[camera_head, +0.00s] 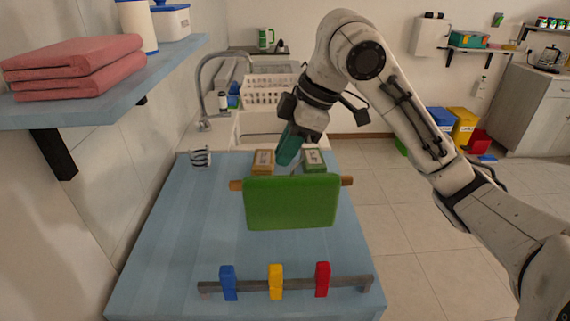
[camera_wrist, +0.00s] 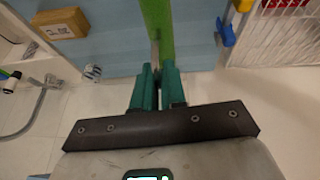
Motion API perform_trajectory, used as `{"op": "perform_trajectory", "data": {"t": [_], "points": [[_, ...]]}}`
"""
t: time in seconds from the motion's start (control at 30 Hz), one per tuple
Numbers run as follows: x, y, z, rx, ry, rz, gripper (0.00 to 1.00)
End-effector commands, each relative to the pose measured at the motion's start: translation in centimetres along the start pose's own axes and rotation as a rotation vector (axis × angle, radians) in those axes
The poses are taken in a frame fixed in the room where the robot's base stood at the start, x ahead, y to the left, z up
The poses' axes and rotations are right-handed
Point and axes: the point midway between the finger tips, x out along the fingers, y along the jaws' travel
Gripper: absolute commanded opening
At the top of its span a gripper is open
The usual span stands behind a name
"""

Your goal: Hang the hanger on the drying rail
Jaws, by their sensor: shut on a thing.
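The hanger seems to be the wooden rod (camera_head: 237,185) with a green sheet (camera_head: 290,205) hanging from it, upright over the blue counter in the head view. My gripper (camera_head: 289,150), with teal fingers, is right behind and above the sheet's top edge. In the wrist view my gripper (camera_wrist: 157,90) is shut, and a green strip (camera_wrist: 157,25) runs straight away from between its fingers. The exact grip point is hidden. A dark bar (camera_head: 250,285) with blue, yellow and red clips lies across the counter's near end; I cannot tell whether it is the drying rail.
A brown box (camera_head: 263,158) and a green box (camera_head: 315,158) stand behind the sheet. A striped mug (camera_head: 200,156) is at the far left corner. Sink and white basket (camera_head: 268,90) are beyond. A shelf (camera_head: 180,55) with pink towels juts in at the left. Counter between sheet and bar is clear.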

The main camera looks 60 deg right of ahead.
Motion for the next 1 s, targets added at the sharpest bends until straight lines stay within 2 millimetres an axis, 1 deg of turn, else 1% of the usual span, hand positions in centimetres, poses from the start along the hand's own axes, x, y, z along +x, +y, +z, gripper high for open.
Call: {"op": "perform_trajectory", "data": {"t": [0.07, 0.23, 0.3, 0.67, 0.7, 0.93, 1.0], "points": [[1.1, 0.4, 0.1, 0.002, -0.001, -0.002, 0.00], [3.1, 0.1, 1.1, 0.001, 0.000, -0.001, 0.00], [3.4, 0.1, 1.2, 0.001, 0.000, 0.001, 0.00], [3.8, 0.1, 1.3, 0.000, 0.001, 0.000, 0.00], [3.7, 0.1, 1.3, 0.000, 0.000, 0.000, 0.13], [3.7, 0.1, 1.3, 0.000, 0.000, 0.000, 0.35], [3.7, 0.1, 1.3, 0.000, 0.000, 0.000, 0.37]]}}
